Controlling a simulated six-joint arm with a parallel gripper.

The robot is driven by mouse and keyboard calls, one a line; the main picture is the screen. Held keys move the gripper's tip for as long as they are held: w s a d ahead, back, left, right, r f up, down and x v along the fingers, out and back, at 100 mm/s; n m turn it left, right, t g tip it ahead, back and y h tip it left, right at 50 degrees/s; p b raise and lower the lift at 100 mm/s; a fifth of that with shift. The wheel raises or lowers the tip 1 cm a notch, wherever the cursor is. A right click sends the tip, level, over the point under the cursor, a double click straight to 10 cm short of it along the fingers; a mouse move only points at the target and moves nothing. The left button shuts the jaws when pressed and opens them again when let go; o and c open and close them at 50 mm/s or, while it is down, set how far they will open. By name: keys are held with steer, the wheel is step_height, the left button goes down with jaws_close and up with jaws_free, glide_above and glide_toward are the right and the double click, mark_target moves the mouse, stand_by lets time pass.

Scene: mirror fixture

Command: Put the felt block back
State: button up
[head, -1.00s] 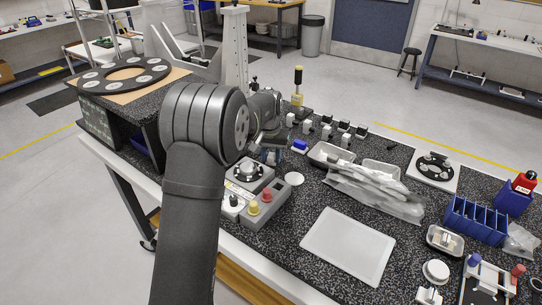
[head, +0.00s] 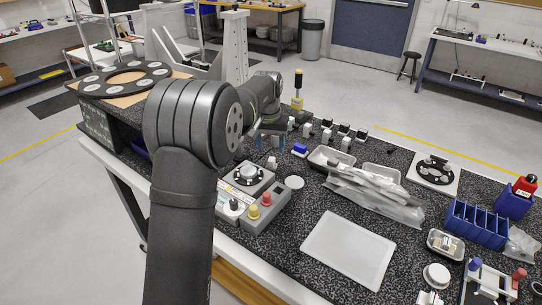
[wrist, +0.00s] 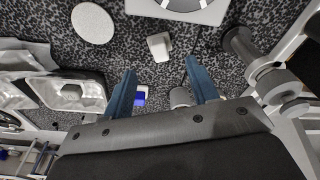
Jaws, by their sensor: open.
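My gripper (wrist: 160,88) is open, its two blue fingers apart with nothing held between them. In the head view my gripper (head: 266,138) is beyond the grey control box, above the bench. A small blue and white block (wrist: 140,95) shows past the left finger in the wrist view; it lies on the bench in the head view (head: 300,149). I cannot tell surely whether it is the felt block. A small white piece (wrist: 159,46) stands on the speckled top beyond the fingertips; it also shows in the head view (head: 272,163).
The control box (head: 262,208) with red and yellow knobs and a round fixture (head: 248,174) stand near my arm. A white disc (head: 294,182), metal tray (head: 325,157), plastic bags (head: 375,196) and small clamps (head: 326,134) lie around. A white board (head: 348,248) is bare.

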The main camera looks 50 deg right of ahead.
mark_target(271, 159)
steer(key=r, duration=0.5)
steer(key=shift+a+r, duration=0.1)
steer(key=shift+a, duration=0.2)
steer(key=shift+s, duration=0.1)
steer(key=f, duration=0.4)
steer(key=d+f, duration=0.1)
steer(key=f, duration=0.7)
steer(key=shift+w+d+f, duration=0.2)
steer(key=shift+w+f, duration=0.05)
steer(key=shift+f, duration=0.05)
step_height(271, 159, up, 3)
steer(key=shift+f, duration=0.1)
steer(key=shift+r, duration=0.75)
